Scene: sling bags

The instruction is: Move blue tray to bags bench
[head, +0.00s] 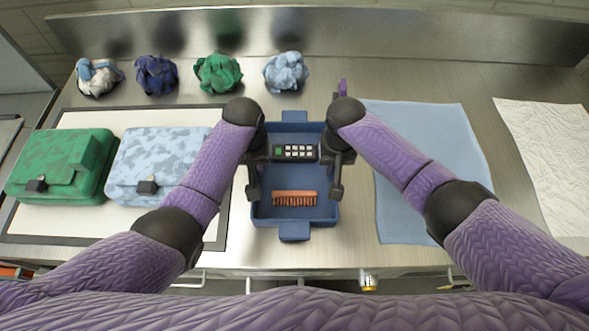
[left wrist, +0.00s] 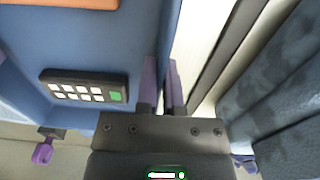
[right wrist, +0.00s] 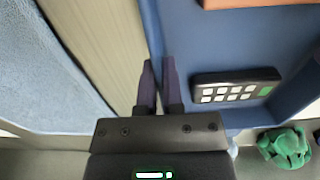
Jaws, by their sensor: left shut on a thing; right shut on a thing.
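The blue tray (head: 294,230) is in the middle of the head view, between my two arms, over the steel bench. It holds an orange brush (head: 294,198) and a black holder (head: 293,152) with white pieces and one green piece. My left gripper (head: 253,188) is shut on the tray's left side wall, and the left wrist view shows its fingers (left wrist: 161,85) astride the rim. My right gripper (head: 337,188) is shut on the right side wall, with its fingers (right wrist: 158,88) astride the rim. I cannot tell whether the tray touches the bench.
A green bag (head: 62,165) and a light blue patterned bag (head: 150,165) lie on a black-edged white mat (head: 110,222) at left. Several crumpled cloths (head: 218,73) line the back. A blue cloth (head: 410,130) and a white sheet (head: 550,150) lie flat at right.

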